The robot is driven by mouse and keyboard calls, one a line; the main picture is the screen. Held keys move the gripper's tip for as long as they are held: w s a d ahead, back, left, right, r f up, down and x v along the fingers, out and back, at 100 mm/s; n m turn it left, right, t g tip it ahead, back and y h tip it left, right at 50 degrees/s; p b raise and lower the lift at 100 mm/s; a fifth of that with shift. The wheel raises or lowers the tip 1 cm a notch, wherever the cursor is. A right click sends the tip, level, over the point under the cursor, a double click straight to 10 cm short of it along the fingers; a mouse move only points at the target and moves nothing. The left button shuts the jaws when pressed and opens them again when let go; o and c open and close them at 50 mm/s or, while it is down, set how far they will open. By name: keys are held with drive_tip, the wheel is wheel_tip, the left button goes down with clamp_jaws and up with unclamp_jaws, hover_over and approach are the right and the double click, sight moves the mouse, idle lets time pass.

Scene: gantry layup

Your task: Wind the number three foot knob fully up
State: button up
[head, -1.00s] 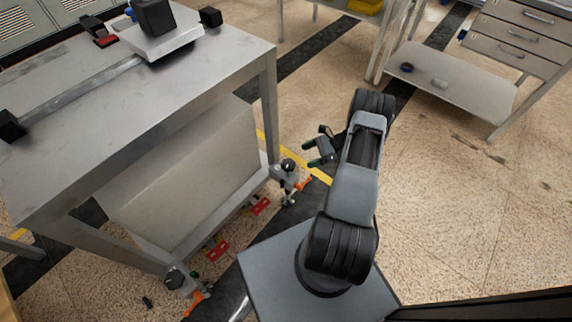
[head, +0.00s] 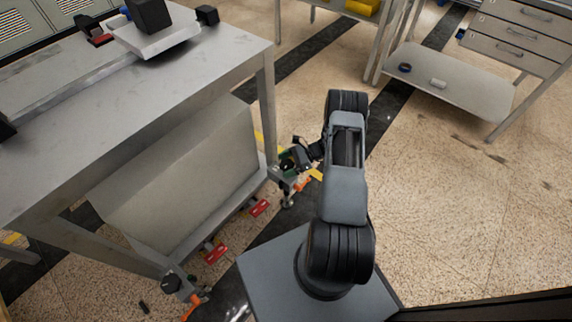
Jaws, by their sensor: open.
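The steel gantry table (head: 200,100) stands on the left, with adjustable feet at its lower corners. The far right foot (head: 287,190) has a metal bracket, and its black knob is now largely hidden behind my gripper. My gripper (head: 288,161), with green-tinted fingers, is open at the top of this foot, around or just in front of the knob; I cannot tell whether it touches. A second foot with a black knob (head: 171,283) is at the near corner, away from my gripper. No foot number is readable.
Orange levers (head: 303,184) stick out at the feet. Red pieces (head: 260,207) lie along the table's lower edge. A drawer bench (head: 450,85) stands at the back right. The floor right of my arm is clear.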

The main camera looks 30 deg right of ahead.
drive_tip(key=c, duration=0.9)
drive_tip(key=shift+c, duration=0.2)
drive_tip(key=shift+f+n+g+b, duration=0.1)
drive_tip(key=shift+n+g+b, duration=0.2)
drive_tip(key=shift+b, duration=0.05)
drive_tip(key=shift+f+n+g+b, duration=0.1)
drive_tip(key=shift+n+g+b, duration=0.5)
drive_tip(key=shift+g+b, duration=0.1)
drive_tip(key=n+g+b, duration=0.3)
drive_tip(key=g, duration=0.1)
drive_tip(key=shift+n, duration=0.3)
drive_tip(key=n+g+h+b, duration=0.1)
drive_tip(key=n+g, duration=0.1)
drive_tip(key=n+g+h+b, duration=0.1)
drive_tip(key=n+g+b, duration=0.1)
drive_tip(key=n+g, duration=0.1)
drive_tip(key=shift+s+d+g+h, duration=0.1)
drive_tip(key=shift+g+h, duration=0.2)
drive_tip(key=shift+h, duration=0.1)
drive_tip(key=shift+r+n, duration=0.2)
drive_tip(key=shift+n, duration=0.1)
drive_tip(key=o, duration=0.9)
drive_tip(key=shift+o, duration=0.2)
